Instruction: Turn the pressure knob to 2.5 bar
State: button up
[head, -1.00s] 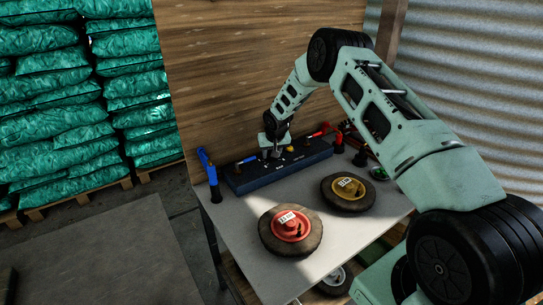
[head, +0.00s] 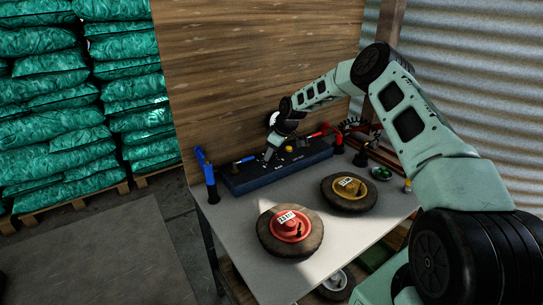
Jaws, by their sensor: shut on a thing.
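A long dark blue panel box (head: 262,179) lies along the back of the grey table, with small fittings and markings on top. My gripper (head: 269,156) reaches down to the top of this panel, left of its middle, and is shut on the pressure knob. The knob itself is hidden by the fingers. A round white-faced disc, probably the gauge (head: 272,118), partly shows behind my wrist against the wooden board. Its reading is too small to tell.
Blue (head: 205,173) and red (head: 338,138) handled tools stand at the panel's ends. Two wheels, with a red hub (head: 290,226) and a yellow hub (head: 350,188), lie on the table (head: 234,222). A wooden board (head: 230,70) rises behind.

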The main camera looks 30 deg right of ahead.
jog(key=shift+d+n+b, duration=0.1)
jog(key=shift+n+b, duration=0.2)
jog(key=shift+n, duration=0.3)
jog(key=shift+g, duration=0.3)
jog(key=o, duration=1)
jog(key=shift+c, duration=0.2)
jog(key=b+v, duration=0.2)
jog(key=v, duration=1.5)
jog(key=shift+d+b, duration=0.35)
jog(key=shift+s+r, duration=0.1)
